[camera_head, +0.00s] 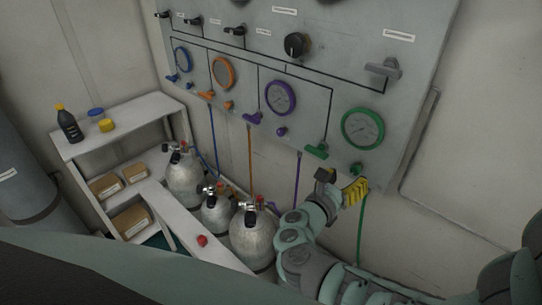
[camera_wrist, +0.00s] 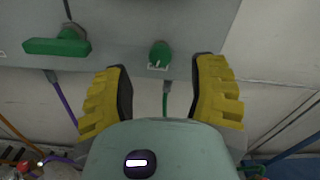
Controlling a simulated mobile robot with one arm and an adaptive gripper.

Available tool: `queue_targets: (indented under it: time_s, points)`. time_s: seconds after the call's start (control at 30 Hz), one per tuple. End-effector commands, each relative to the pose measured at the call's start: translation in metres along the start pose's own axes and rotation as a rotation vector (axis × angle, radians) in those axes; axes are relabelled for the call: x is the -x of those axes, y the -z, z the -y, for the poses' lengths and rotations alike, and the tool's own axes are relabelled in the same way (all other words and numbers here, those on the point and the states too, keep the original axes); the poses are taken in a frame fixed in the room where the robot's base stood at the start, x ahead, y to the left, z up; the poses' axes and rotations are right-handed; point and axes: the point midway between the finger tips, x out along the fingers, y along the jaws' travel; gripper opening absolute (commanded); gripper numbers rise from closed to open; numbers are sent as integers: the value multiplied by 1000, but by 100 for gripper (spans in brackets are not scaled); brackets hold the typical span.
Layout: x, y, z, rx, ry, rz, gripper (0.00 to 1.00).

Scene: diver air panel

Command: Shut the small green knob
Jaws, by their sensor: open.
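The small green knob (camera_wrist: 160,53) sits on the grey panel near its lower edge, ahead of my gripper in the wrist view. In the head view the small green knob (camera_head: 357,168) is just below the green-rimmed gauge (camera_head: 363,128), partly close behind my fingers. My gripper (camera_head: 354,190) has yellow ribbed fingers spread apart. In the wrist view my gripper (camera_wrist: 163,85) is empty, and the knob shows between and beyond the fingertips, with no contact visible.
A larger green lever handle (camera_wrist: 57,46) is left of the knob; the green lever handle (camera_head: 316,151) also shows in the head view. A green hose (camera_head: 361,225) hangs below the knob. Gas cylinders (camera_head: 252,237) and a white shelf (camera_head: 120,111) stand lower left.

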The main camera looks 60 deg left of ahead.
Motion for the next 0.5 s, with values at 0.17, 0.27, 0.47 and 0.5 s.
queue_targets:
  time_s: [0.17,0.27,0.47,0.5]
  points:
    - [-23,0,1,1,4,-1,58]
    - [-31,-1,0,-3,2,0,58]
    - [-41,0,1,-1,2,-1,58]
    - [-42,0,0,-1,1,-1,58]
